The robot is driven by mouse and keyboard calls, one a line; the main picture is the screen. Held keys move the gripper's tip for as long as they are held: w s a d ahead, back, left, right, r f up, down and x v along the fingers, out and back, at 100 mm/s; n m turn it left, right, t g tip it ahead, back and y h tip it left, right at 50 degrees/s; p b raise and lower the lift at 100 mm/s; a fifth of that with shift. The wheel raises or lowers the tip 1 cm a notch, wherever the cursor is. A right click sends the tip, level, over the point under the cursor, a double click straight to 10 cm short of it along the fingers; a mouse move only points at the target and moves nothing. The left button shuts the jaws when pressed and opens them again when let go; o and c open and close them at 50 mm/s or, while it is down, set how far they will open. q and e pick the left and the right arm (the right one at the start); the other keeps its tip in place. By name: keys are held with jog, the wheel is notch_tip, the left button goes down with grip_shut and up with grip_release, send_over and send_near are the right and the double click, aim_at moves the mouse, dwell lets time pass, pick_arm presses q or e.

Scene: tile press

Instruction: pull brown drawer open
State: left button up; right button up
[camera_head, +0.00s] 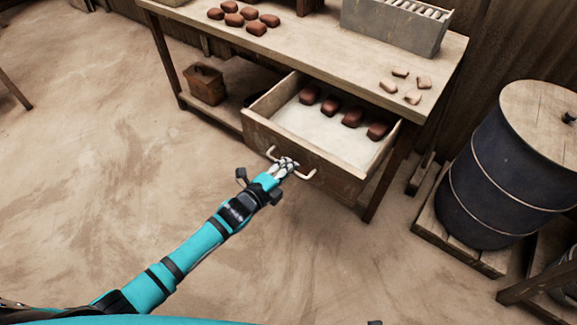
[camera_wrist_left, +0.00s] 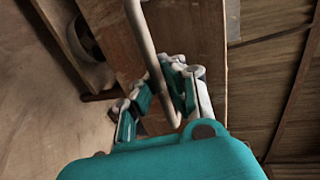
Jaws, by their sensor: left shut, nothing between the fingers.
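The brown drawer (camera_head: 305,150) under the wooden workbench stands pulled out, and its pale inside shows. A light metal bar handle (camera_head: 306,176) is on its front. My left gripper (camera_head: 288,164) is at the middle of this handle, with its fingers shut. The left wrist view shows the handle bar (camera_wrist_left: 146,45) running down to the fingers (camera_wrist_left: 170,95); whether they touch it is hard to tell. Several reddish-brown blocks (camera_head: 352,118) lie in a row inside the drawer. My right gripper is not in view.
The workbench top (camera_head: 340,62) holds several brown blocks (camera_head: 256,28), a grey rack (camera_head: 395,25) and small pale pieces (camera_head: 388,87). A dark blue barrel (camera_head: 500,165) stands on a pallet at right. A brown box (camera_head: 207,85) sits on the lower shelf. The floor in front is clear.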

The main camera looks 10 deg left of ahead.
pick_arm(q)
jog(key=o, duration=0.6)
jog(key=v, duration=1.2)
